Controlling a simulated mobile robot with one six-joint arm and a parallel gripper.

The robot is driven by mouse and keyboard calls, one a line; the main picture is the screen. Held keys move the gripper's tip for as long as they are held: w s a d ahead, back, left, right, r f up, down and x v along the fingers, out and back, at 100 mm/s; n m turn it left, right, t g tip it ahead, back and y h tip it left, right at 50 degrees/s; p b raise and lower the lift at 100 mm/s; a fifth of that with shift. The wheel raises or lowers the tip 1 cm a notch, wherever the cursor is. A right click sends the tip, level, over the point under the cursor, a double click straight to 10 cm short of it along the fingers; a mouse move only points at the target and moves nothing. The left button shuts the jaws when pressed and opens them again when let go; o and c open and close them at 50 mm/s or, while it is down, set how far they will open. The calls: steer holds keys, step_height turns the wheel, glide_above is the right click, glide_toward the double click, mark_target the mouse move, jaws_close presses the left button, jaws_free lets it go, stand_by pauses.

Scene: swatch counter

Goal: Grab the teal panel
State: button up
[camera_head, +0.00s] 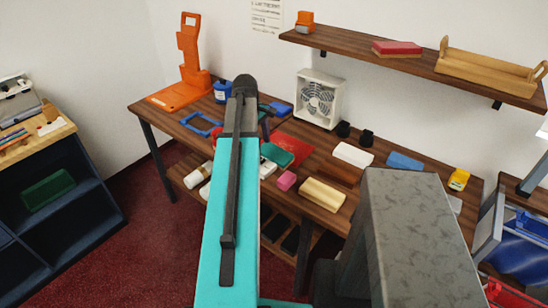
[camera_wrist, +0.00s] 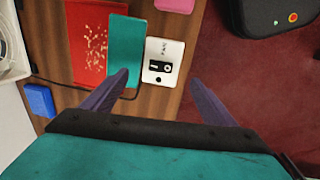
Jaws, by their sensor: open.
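The teal panel (camera_wrist: 125,48) is a flat rectangle lying on the wooden counter (camera_wrist: 155,107), against or beside the speckled red panel (camera_wrist: 87,42). It also shows in the head view (camera_head: 281,154), partly hidden by my arm. A white switch plate (camera_wrist: 163,62) lies just right of it in the wrist view. My gripper (camera_wrist: 159,77) is open and empty, with its fingers spread. The left fingertip overlaps the teal panel's lower end in the picture; I cannot tell whether it touches. The white plate lies between the fingertips. The gripper is not clearly visible in the head view.
A pink block (camera_head: 286,180), a cream block (camera_head: 322,195) and a white block (camera_head: 352,154) lie along the counter. A fan (camera_head: 318,98) stands at the back. A dark cable runs near the panel. A shelf (camera_head: 400,62) hangs above.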

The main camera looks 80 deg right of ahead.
steer(key=s+d+r, duration=0.1)
steer(key=s+r, duration=0.4)
steer(key=s, duration=0.3)
steer(key=shift+s+d+r+m, duration=0.2)
steer(key=shift+s+d+m, duration=0.1)
steer(key=shift+s+d, duration=0.1)
steer(key=shift+f, duration=0.1)
steer(key=p, duration=0.2)
glide_above(286, 159)
steer(key=a, duration=0.1)
steer(key=shift+w+a+f, duration=0.1)
steer(key=shift+w+f, duration=0.05)
steer(key=shift+f, duration=1.25)
steer(key=shift+w+d+f, duration=0.1)
steer(key=shift+w+f, duration=0.05)
steer(key=shift+f, duration=1.2)
steer(key=shift+w+a+f, duration=0.1)
steer(key=shift+w+f, duration=0.05)
steer(key=shift+f, duration=1.25)
steer(key=shift+f, duration=0.1)
steer(key=shift+s+d+f+p, duration=0.15)
steer(key=shift+d+f+p, duration=0.05)
steer(key=shift+f+p, duration=0.4)
steer(key=shift+s+d+f+p, duration=0.15)
steer(key=shift+f+p, duration=0.25)
steer(key=shift+f, duration=0.25)
steer(key=shift+d+f, duration=0.15)
steer(key=shift+f, duration=1.05)
